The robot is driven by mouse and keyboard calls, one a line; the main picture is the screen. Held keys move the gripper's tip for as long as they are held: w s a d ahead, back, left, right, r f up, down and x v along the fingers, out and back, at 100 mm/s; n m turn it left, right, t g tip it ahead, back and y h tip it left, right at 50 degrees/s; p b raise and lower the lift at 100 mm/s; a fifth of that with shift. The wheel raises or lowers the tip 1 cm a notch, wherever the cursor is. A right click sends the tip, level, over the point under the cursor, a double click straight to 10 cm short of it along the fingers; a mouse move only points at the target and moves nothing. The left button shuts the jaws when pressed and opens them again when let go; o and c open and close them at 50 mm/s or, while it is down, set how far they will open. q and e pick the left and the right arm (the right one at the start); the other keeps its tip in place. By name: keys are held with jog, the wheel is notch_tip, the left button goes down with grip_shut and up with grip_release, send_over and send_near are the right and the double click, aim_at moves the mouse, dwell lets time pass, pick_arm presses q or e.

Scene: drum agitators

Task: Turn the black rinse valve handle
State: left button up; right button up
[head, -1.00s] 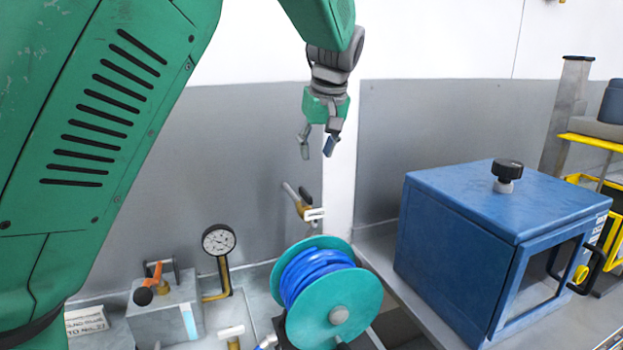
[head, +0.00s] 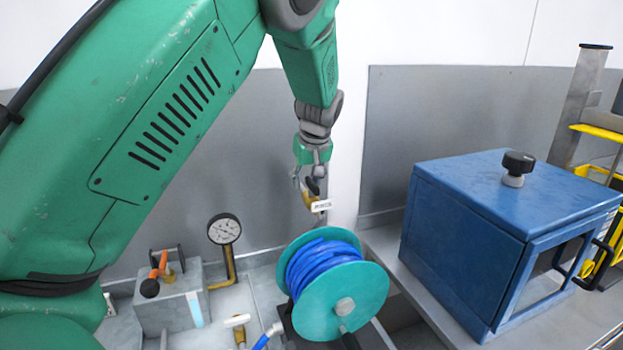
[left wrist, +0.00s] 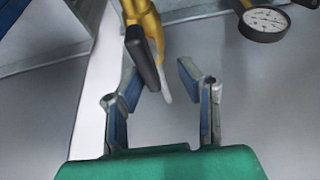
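The black rinse valve handle (left wrist: 143,58) shows in the left wrist view on a brass valve body (left wrist: 141,14). In the head view the handle (head: 313,186) is small and partly hidden by my gripper, with a white tag (head: 321,206) beside it. My left gripper (left wrist: 160,75) is open, pointing at the valve. The handle's end lies between the fingertips, nearer the left finger in the wrist view. I cannot tell whether they touch. In the head view the left gripper (head: 311,178) is right above the valve. My right gripper is not in view.
A teal reel with blue hose (head: 342,290) stands just below the valve. A pressure gauge (head: 224,229) and a grey box with an orange lever (head: 168,292) are to the left. A blue cabinet (head: 470,240) stands to the right. The grey wall is close behind.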

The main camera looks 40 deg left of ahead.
pick_arm(q)
jog(key=shift+a+f, duration=0.4)
jog(key=shift+a, duration=0.05)
jog(key=shift+w+d, duration=0.1)
jog(key=shift+d, duration=0.3)
jog(key=d, duration=0.1)
jog(key=d+r, duration=0.1)
jog(key=d, duration=0.1)
jog(key=shift+d+r, duration=0.1)
grip_shut()
jog(key=shift+a, duration=0.65)
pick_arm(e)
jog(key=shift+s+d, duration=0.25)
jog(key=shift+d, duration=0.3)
